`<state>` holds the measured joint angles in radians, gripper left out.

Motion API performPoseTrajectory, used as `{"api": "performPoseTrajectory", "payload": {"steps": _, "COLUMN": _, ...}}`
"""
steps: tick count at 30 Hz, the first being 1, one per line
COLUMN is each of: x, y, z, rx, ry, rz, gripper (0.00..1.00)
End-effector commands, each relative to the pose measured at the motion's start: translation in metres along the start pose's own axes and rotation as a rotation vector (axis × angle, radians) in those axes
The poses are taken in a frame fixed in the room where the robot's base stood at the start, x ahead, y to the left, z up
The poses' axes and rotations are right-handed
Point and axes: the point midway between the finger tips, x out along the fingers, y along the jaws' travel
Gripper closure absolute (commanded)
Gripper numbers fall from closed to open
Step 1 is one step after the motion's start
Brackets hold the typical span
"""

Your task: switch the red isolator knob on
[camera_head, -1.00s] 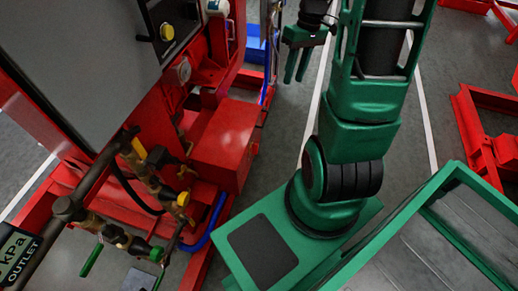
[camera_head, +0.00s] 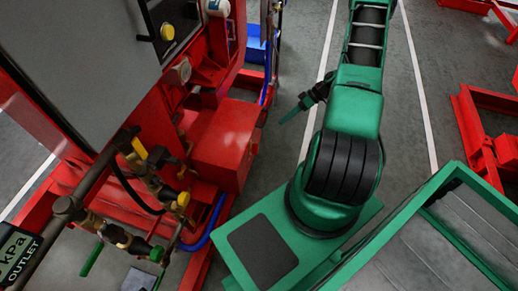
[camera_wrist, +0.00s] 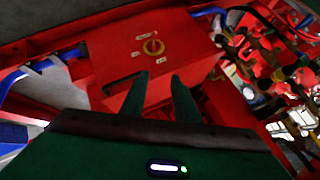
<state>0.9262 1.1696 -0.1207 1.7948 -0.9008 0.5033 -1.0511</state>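In the wrist view, a small round red knob with a yellow ring (camera_wrist: 153,46) sits on the face of a red box (camera_wrist: 185,60). Small pale labels surround it, but its setting is too small to read. The same box seems to be the red box (camera_head: 225,145) in the head view, where the knob's face is hidden. My gripper (camera_wrist: 158,82) shows two green fingers spread apart with nothing between them. The knob lies beyond the fingertips, with a gap. In the head view my gripper (camera_head: 285,118) is right of the box, pointing left and down.
Pipes and valves with yellow handles (camera_head: 139,148) are at lower left. A blue hose (camera_head: 207,228) runs below the box. Bare floor (camera_head: 268,152) lies between the box and my arm.

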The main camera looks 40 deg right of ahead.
Motion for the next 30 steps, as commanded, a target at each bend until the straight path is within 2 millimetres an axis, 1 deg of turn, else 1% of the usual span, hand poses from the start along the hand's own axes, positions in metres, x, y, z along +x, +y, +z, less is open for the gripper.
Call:
{"api": "performPoseTrajectory", "payload": {"steps": 1, "x": 0.014, "y": 0.007, "z": 0.014, "rx": -0.008, "ry": 0.041, "rz": -0.015, "gripper": 0.72}}
{"api": "performPoseTrajectory", "payload": {"steps": 6, "x": 0.053, "y": 0.022, "z": 0.044, "rx": -0.066, "ry": 0.192, "rz": -0.038, "gripper": 0.72}}
{"api": "performPoseTrajectory", "payload": {"steps": 9, "x": 0.074, "y": 0.027, "z": 0.060, "rx": -0.095, "ry": 0.282, "rz": -0.040, "gripper": 0.72}}
{"api": "performPoseTrajectory", "payload": {"steps": 12, "x": 0.092, "y": 0.030, "z": 0.073, "rx": -0.118, "ry": 0.363, "rz": -0.034, "gripper": 0.72}}
{"api": "performPoseTrajectory", "payload": {"steps": 15, "x": 0.105, "y": 0.031, "z": 0.082, "rx": -0.137, "ry": 0.427, "rz": -0.024, "gripper": 0.72}}
{"api": "performPoseTrajectory", "payload": {"steps": 18, "x": 0.114, "y": 0.031, "z": 0.088, "rx": -0.148, "ry": 0.471, "rz": -0.014, "gripper": 0.72}}
{"api": "performPoseTrajectory", "payload": {"steps": 22, "x": 0.120, "y": 0.031, "z": 0.090, "rx": -0.155, "ry": 0.496, "rz": -0.008, "gripper": 0.72}}
{"api": "performPoseTrajectory", "payload": {"steps": 26, "x": 0.129, "y": 0.030, "z": 0.086, "rx": -0.157, "ry": 0.500, "rz": -0.008, "gripper": 0.72}}
{"api": "performPoseTrajectory", "payload": {"steps": 30, "x": 0.148, "y": 0.028, "z": 0.075, "rx": -0.157, "ry": 0.500, "rz": -0.010, "gripper": 0.72}}
